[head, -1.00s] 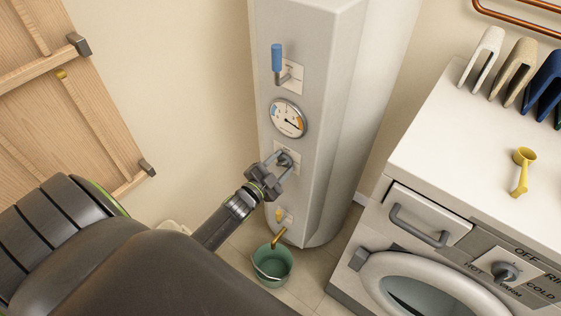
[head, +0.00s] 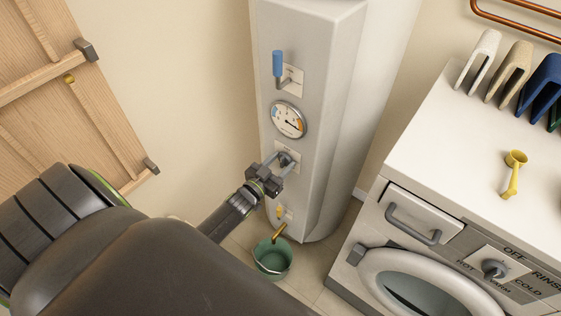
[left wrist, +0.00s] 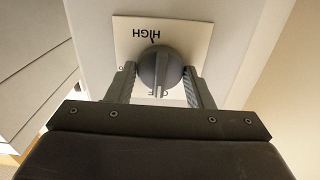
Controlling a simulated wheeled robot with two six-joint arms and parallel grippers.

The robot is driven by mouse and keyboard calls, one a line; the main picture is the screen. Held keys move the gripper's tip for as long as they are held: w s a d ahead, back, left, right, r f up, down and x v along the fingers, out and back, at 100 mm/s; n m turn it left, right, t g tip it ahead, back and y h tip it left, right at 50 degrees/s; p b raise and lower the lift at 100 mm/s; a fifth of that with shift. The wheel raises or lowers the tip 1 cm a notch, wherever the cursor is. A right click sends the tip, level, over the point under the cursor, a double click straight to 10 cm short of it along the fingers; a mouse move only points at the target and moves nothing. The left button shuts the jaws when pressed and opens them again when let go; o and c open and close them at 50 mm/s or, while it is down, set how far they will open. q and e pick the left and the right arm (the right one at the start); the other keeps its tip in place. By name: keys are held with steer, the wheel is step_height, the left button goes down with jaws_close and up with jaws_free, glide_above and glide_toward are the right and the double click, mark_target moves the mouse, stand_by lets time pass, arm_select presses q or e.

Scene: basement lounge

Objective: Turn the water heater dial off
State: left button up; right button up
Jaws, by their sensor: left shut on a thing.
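The water heater (head: 350,110) is a tall white cabinet at the top centre of the head view. Its grey dial (head: 287,158) sits on a small plate below the round gauge. In the left wrist view the dial (left wrist: 158,68) is on a white plate (left wrist: 195,35) with the word HIGH, upside down in the picture. My left gripper (head: 279,164) is shut on the dial, with one finger on each side of it; both fingers also show in the left wrist view (left wrist: 161,84). The dial's exact setting is hard to tell. My right gripper is out of view.
A blue-handled lever (head: 277,64) and the gauge (head: 288,119) are above the dial. A brass spout (head: 279,233) and a green bucket (head: 273,259) are below. A white washer (head: 440,150) stands right, with a yellow scoop (head: 513,174) on top. A wooden door (head: 60,100) is left.

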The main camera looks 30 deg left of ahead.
arm_select(q)
steer(key=shift+f+n, duration=0.1)
steer(key=shift+n, duration=0.2)
steer(key=o, duration=1)
steer(key=shift+c, duration=0.2)
steer(key=s+a+b, duration=0.1)
steer(key=s+b, duration=0.2)
steer(key=s, duration=1.4)
steer(key=shift+s+a, duration=0.15)
steer(key=shift+s, duration=0.05)
